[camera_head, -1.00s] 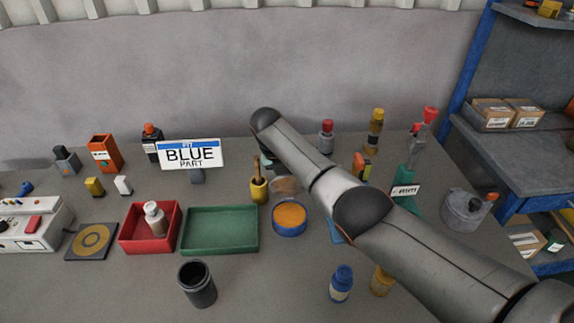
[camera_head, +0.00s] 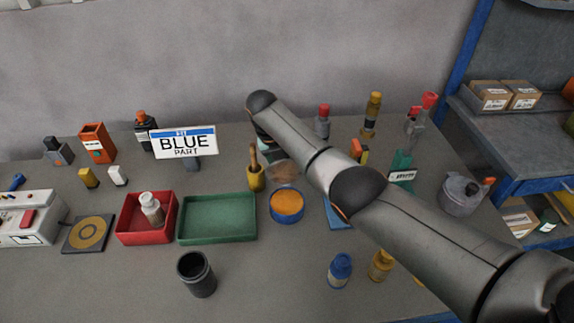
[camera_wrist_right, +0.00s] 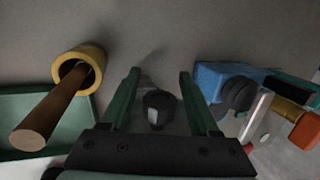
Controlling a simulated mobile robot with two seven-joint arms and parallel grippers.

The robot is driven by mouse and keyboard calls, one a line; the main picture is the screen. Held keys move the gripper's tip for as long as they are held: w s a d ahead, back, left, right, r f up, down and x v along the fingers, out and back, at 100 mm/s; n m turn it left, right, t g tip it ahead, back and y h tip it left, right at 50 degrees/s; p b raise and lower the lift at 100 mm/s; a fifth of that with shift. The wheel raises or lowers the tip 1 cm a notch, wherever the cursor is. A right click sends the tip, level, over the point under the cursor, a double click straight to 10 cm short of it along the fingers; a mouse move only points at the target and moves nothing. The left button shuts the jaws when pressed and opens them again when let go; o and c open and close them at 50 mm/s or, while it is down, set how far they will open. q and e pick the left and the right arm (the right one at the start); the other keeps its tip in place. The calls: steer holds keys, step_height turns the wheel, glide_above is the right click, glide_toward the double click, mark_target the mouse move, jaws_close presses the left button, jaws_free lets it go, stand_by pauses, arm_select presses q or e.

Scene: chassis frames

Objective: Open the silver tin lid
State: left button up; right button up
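A shiny, silvery round thing (camera_head: 284,172), likely the silver tin, stands between the yellow cup and my right arm in the head view. It is partly hidden and reflects brownish tones. In the right wrist view a small dark knob (camera_wrist_right: 158,108) with a pale face lies beyond and between my fingertips; I cannot tell for sure that it is the lid's knob. My right gripper (camera_wrist_right: 158,76) is open, its two green fingers apart and empty. In the head view my right arm hides it. My left gripper is not in view.
The yellow cup (camera_head: 255,180) with a brown handle stands close left, also in the wrist view (camera_wrist_right: 92,62). A blue tin (camera_head: 287,219) with orange top is in front. A green tray (camera_head: 217,238) lies left. A blue object (camera_wrist_right: 222,78) is right in the wrist view.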

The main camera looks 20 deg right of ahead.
steer(key=v, duration=1.2)
steer(key=shift+a+r, duration=0.1)
steer(key=shift+r, duration=0.2)
steer(key=shift+s+f, duration=0.1)
